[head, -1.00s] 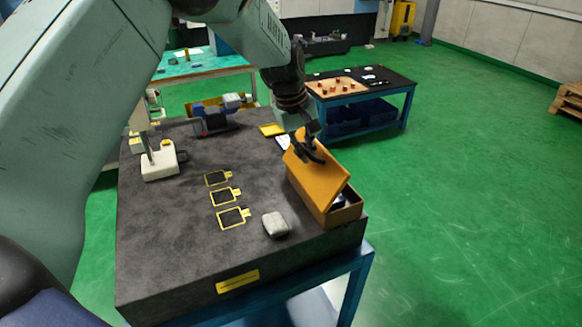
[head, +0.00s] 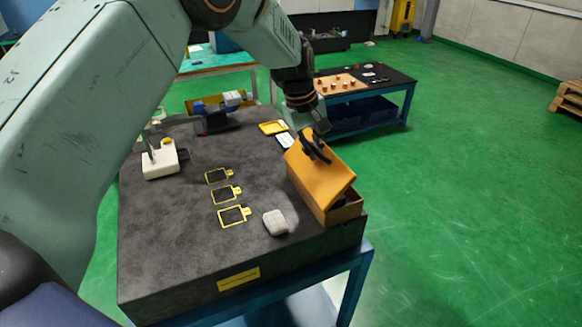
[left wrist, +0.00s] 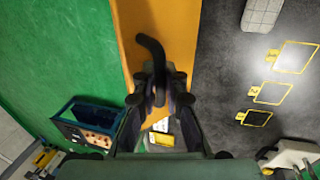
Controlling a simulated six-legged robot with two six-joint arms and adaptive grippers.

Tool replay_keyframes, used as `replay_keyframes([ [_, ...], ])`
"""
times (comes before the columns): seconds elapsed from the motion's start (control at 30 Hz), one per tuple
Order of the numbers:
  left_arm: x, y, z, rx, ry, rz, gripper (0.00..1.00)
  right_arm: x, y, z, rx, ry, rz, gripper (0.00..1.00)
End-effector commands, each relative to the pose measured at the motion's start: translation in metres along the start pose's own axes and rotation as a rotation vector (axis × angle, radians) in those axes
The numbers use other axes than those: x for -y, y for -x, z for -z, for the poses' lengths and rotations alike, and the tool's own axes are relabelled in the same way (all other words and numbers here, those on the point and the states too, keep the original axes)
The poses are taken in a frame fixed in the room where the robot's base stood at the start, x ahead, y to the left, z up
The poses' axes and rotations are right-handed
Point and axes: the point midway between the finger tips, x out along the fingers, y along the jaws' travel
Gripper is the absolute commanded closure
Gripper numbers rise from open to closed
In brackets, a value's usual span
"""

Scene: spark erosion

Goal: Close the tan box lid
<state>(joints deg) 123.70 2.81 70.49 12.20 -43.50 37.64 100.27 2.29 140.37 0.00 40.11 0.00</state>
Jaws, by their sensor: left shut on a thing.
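The tan box (head: 343,214) stands at the right edge of the dark stone slab. Its orange-tan lid (head: 322,180) is tilted partly open, leaving a gap at the right with something dark inside. A dark curved handle (left wrist: 152,52) rises from the lid (left wrist: 180,30) in the left wrist view. My left gripper (head: 313,138) is at the lid's upper part. In the left wrist view its fingers (left wrist: 160,88) are shut on the handle. My right gripper is not in view.
The slab (head: 170,240) carries a grey block (head: 275,222) left of the box, several yellow-framed outlines, a white device (head: 162,160) and a yellow tray (head: 273,128). A black-topped table (head: 385,75) stands behind. Green floor lies open to the right.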

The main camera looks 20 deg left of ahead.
Motion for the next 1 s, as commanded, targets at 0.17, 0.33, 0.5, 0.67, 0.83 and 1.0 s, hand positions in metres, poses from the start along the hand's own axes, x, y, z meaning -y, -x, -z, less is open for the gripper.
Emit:
replay_keyframes([
  [0.17, -0.002, -0.001, 0.001, -0.002, 0.001, -0.002, 1.0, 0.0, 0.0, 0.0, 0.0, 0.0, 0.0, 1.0],
  [0.33, -0.009, -0.005, 0.001, -0.003, 0.001, -0.002, 1.0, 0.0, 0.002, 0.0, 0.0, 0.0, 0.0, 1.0],
  [0.5, -0.016, -0.009, 0.001, -0.002, 0.0, -0.001, 1.0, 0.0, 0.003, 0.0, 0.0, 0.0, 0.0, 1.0],
  [0.67, -0.018, -0.011, 0.0, -0.002, 0.0, -0.002, 1.0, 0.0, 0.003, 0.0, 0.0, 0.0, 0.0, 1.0],
  [0.83, -0.018, -0.011, 0.001, -0.002, 0.001, -0.002, 1.0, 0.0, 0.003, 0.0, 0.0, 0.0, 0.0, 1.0],
  [1.0, -0.02, -0.014, 0.001, -0.002, 0.0, -0.002, 1.0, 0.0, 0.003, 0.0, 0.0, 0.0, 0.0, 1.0],
])
